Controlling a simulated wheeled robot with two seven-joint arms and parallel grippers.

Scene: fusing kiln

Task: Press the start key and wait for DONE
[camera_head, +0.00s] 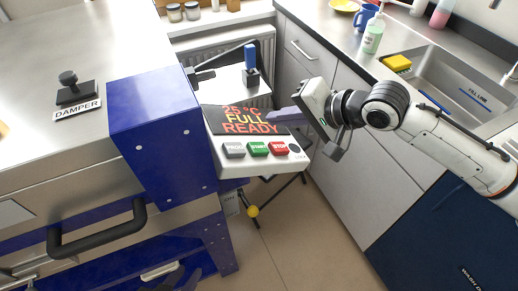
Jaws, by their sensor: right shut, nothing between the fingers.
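The control panel (235,168) juts out from the blue kiln housing at the centre. Its dark display reads 25 °C, FULL and READY in red and yellow (251,120). Below it sit a grey PROG key (234,150), the green START key (258,149) and a red STOP key (279,148). My right gripper (277,114) comes in from the right. Its fingers are shut and empty, pointing left beside the display's right edge, beyond the START key in the picture. I cannot see it touching any key. My left gripper is not in view.
The kiln's steel lid (75,50) with a DAMPER knob (70,80) and a black handle (95,235) fill the left. A blue-handled lever (250,57) stands behind the panel. The sink counter (335,35) is at right. Floor below the panel is mostly open.

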